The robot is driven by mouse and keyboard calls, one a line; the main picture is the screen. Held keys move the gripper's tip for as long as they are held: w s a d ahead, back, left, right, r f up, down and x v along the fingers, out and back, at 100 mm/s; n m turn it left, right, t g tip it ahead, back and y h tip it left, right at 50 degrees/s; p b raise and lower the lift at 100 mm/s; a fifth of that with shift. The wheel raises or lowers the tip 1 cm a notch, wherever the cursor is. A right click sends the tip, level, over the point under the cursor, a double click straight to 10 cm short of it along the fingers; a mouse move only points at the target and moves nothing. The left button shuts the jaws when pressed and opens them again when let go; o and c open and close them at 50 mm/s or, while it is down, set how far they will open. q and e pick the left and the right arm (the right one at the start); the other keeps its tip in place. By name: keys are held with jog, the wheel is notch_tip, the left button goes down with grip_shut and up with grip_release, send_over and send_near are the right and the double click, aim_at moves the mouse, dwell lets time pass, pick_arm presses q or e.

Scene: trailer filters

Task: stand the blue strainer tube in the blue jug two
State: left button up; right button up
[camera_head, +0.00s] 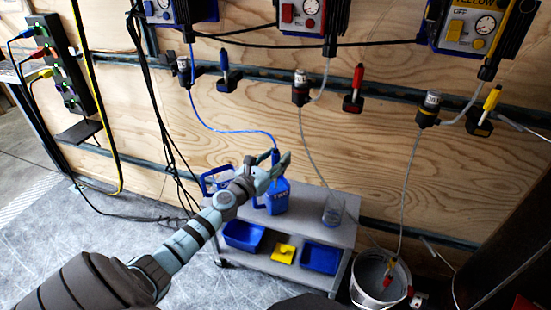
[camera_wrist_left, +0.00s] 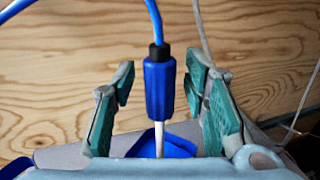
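The blue strainer tube (camera_wrist_left: 160,90) hangs upright from its blue hose, with a black collar on top and a pale lower stem. The stem reaches down to the mouth of the blue jug two (camera_wrist_left: 178,143); how far it goes in is hidden. In the head view, jug two (camera_head: 278,199), with white lettering, stands on the grey cart below the tube (camera_head: 275,156). My left gripper (camera_head: 269,165) is at the top of the jug. In the left wrist view its fingers (camera_wrist_left: 160,102) are open, one on each side of the tube, with gaps. My right gripper is not in view.
A white bucket (camera_head: 379,279) is at right. Hoses hang along the plywood wall.

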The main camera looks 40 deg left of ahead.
pick_arm(q)
jog(key=shift+s+f, duration=0.1)
jog(key=shift+s, duration=0.3)
jog(key=s, duration=1.1)
jog(key=shift+d, duration=0.45)
